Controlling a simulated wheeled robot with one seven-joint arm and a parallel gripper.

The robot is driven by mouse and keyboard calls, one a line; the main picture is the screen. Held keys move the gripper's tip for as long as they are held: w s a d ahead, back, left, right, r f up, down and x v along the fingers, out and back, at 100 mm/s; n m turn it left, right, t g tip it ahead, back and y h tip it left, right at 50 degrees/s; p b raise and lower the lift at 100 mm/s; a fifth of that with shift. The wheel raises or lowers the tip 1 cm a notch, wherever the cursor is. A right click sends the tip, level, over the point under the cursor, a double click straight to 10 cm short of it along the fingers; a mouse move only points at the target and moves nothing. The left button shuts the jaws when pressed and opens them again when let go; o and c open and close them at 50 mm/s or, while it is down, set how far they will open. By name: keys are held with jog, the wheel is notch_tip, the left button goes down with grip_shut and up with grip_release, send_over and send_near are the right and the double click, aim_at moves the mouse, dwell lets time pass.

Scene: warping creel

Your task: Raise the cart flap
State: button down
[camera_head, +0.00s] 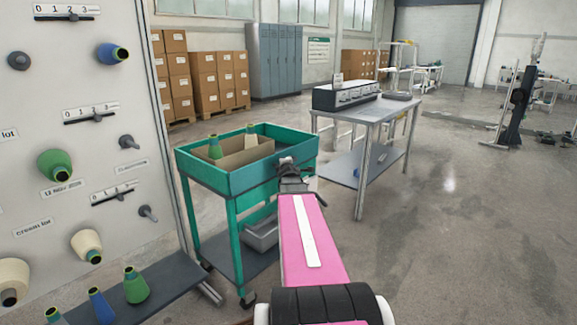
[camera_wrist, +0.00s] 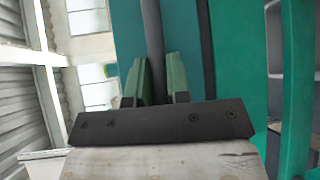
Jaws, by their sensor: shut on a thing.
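The green cart (camera_head: 233,215) stands left of centre in the head view. The near side of its top tray is a blue-green panel (camera_head: 252,184), which looks like the flap and stands roughly upright. My gripper (camera_head: 286,161) is at the upper edge of this panel. In the wrist view my gripper (camera_wrist: 160,82) has its two green-padded fingers closed around a dark grey bar (camera_wrist: 153,35), which looks like the flap's handle. A blue-green surface (camera_wrist: 190,35) lies just behind the bar. The flap's hinge and latch cannot be made out.
The tray holds a cardboard box (camera_head: 232,153) with green and cream yarn cones. A creel panel (camera_head: 75,130) with cones stands close at left. A grey table (camera_head: 375,108) stands behind the cart to the right. Floor (camera_head: 450,230) at right is clear.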

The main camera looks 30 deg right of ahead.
jog(key=shift+w+a, duration=0.1)
dwell(0.3)
jog(key=c, duration=1.1)
grip_release()
jog(key=v, duration=1.1)
jog(key=shift+w, duration=0.1)
